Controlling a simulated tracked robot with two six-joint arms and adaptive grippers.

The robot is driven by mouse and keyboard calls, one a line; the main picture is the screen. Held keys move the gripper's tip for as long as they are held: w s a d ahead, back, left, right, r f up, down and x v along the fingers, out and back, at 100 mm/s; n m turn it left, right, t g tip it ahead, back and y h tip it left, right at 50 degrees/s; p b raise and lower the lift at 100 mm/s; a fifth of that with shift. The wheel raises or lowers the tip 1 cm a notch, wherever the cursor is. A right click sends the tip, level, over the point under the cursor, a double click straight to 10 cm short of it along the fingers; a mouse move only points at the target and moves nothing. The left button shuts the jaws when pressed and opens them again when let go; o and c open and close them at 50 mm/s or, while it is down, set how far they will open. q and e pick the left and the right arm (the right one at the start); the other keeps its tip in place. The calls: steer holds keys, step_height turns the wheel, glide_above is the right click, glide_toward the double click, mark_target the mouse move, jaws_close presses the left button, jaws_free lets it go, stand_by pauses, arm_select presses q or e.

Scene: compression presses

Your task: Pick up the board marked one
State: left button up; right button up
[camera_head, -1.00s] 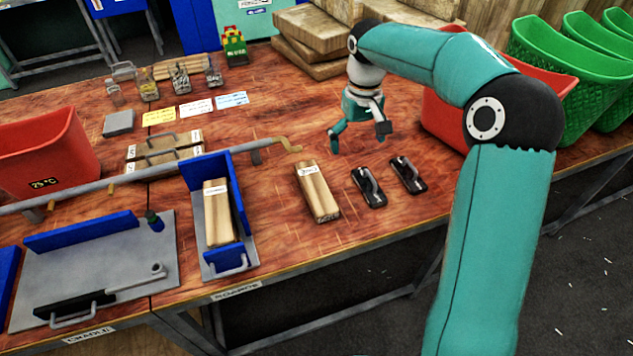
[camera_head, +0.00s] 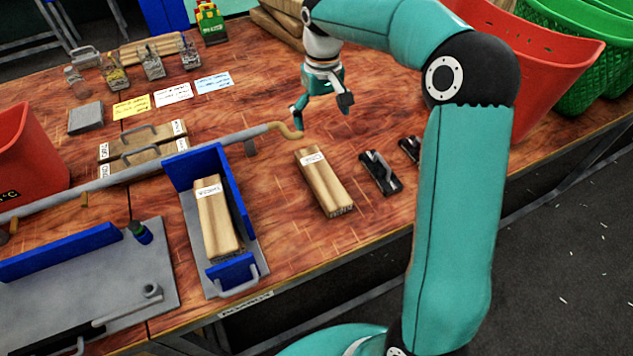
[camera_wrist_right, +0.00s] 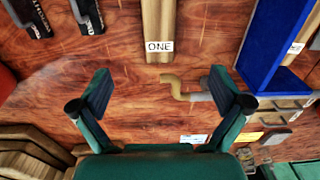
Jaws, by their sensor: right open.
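The board marked ONE (camera_wrist_right: 158,30) shows in the right wrist view as a wooden block with a white label, at top centre. In the head view this board (camera_head: 328,188) lies flat on the table, between the blue-walled fixture and the black clamps. My right gripper (camera_head: 322,110) is open and empty above the table, beyond the labelled far end of the board. In the right wrist view my right gripper (camera_wrist_right: 161,84) has its fingers spread wide, with the board's label ahead of the gap and apart from them. My left gripper is not in view.
A blue-walled fixture (camera_head: 238,195) holds another labelled board (camera_head: 215,225). A grey bar with a brass hook (camera_head: 290,130) ends near the board's far end. Black clamps (camera_head: 380,178) lie to its right. A red bin (camera_head: 530,50) stands behind my right arm.

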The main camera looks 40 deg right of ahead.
step_height(320, 180, down, 3)
steer(key=b, duration=0.3)
glide_toward(322, 175)
steer(key=f, duration=0.5)
steer(key=shift+s+d+f, duration=0.1)
steer(key=shift+s+d, duration=0.1)
steer(key=shift+d, duration=0.05)
steer(key=f, duration=0.3)
steer(key=f+p, duration=0.1)
steer(key=shift+w+a+f, duration=0.2)
steer(key=shift+a, duration=0.1)
steer(key=shift+f, duration=0.5)
steer(key=c, duration=1.4)
steer(key=shift+r, duration=0.1)
